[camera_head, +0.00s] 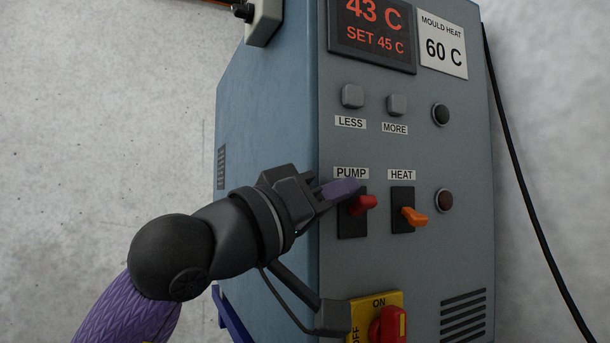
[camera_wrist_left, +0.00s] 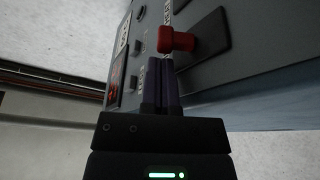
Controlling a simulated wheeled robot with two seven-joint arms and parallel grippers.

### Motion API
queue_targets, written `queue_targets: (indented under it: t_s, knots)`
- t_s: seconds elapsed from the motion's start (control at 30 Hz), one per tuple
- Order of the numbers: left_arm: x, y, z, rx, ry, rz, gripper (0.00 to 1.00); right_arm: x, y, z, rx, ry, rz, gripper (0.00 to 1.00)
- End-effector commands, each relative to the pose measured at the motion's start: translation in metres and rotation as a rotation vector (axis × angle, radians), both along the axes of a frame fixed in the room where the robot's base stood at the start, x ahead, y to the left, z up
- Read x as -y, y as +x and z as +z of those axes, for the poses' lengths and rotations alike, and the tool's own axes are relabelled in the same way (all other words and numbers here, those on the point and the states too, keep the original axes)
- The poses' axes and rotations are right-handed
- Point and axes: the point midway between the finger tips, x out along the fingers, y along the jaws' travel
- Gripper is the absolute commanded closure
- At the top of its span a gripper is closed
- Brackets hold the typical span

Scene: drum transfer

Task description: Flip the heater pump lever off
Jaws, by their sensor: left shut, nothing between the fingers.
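The red pump lever (camera_head: 362,204) sits on a black plate under the PUMP label (camera_head: 351,173) on the blue-grey heater (camera_head: 270,130). My left gripper (camera_head: 343,189) is shut and empty, with its fingertips at the upper left of the red lever. In the left wrist view, the fingers (camera_wrist_left: 166,82) end right beside the red lever (camera_wrist_left: 176,40); I cannot tell whether they touch it. The red lever sticks out from its plate. My right gripper is in neither view.
The orange HEAT lever (camera_head: 413,217) is just right of the pump lever. A red main switch (camera_head: 388,326) on a yellow plate is below. Two grey buttons, LESS (camera_head: 352,96) and MORE (camera_head: 397,105), are above. The display (camera_head: 372,32) reads 43 C, SET 45 C. A black cable (camera_head: 527,190) hangs at right.

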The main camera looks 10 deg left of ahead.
Motion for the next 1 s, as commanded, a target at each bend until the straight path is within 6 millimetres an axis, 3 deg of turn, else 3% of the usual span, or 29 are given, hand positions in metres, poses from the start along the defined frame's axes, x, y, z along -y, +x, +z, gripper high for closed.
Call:
queue_targets:
  t_s: [0.17,1.0]
  knots:
    - [0.0094,0.009,0.0042,-0.001,0.0,-0.001,1.0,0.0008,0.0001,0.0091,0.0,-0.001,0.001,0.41]
    - [0.0106,0.0081,0.0012,-0.001,-0.001,0.001,1.0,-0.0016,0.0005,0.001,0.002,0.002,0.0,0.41]
